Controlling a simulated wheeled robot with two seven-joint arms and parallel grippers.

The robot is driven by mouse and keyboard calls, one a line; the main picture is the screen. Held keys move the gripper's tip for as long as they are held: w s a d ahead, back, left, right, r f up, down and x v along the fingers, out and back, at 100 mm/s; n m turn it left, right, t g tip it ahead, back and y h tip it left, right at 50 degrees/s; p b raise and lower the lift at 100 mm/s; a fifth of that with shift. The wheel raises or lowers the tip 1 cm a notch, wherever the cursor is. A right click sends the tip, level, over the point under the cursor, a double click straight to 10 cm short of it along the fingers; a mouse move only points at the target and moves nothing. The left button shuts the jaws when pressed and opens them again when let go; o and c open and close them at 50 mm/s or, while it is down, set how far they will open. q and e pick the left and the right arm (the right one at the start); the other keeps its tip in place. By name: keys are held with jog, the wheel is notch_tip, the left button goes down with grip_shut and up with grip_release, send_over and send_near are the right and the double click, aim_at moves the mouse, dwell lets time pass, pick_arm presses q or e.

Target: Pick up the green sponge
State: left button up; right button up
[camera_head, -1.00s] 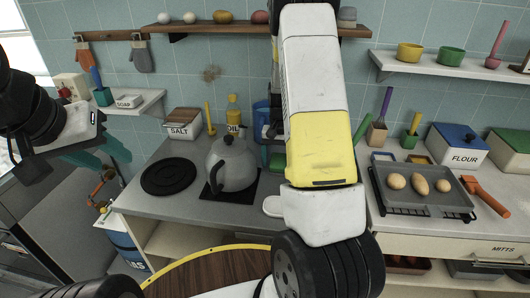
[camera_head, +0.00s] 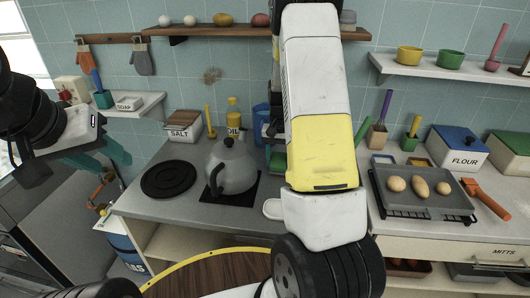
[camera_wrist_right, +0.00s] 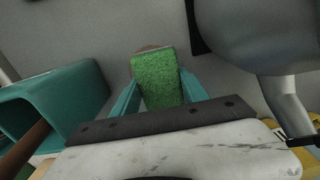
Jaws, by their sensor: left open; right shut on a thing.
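The green sponge (camera_wrist_right: 158,78) shows in the right wrist view as a rough green block. It sits between the two teal fingers of my right gripper (camera_wrist_right: 160,88), which is shut on it. A grey surface lies behind the sponge; I cannot tell whether the sponge still touches it. In the head view my right arm hides this gripper and most of the sponge's surroundings. My left gripper (camera_head: 108,158) is open and empty at the left of the head view, in front of the wall shelf and away from the counter.
A grey kettle (camera_head: 231,165) stands left of my right arm, also close in the right wrist view (camera_wrist_right: 262,35). A teal holder (camera_wrist_right: 50,100) is at the left there. A tray (camera_head: 425,192) with eggs and a flour box (camera_head: 460,148) are to the right.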

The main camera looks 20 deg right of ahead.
aim_at(279, 159)
notch_tip(279, 159, up, 17)
jog(key=shift+f, duration=0.2)
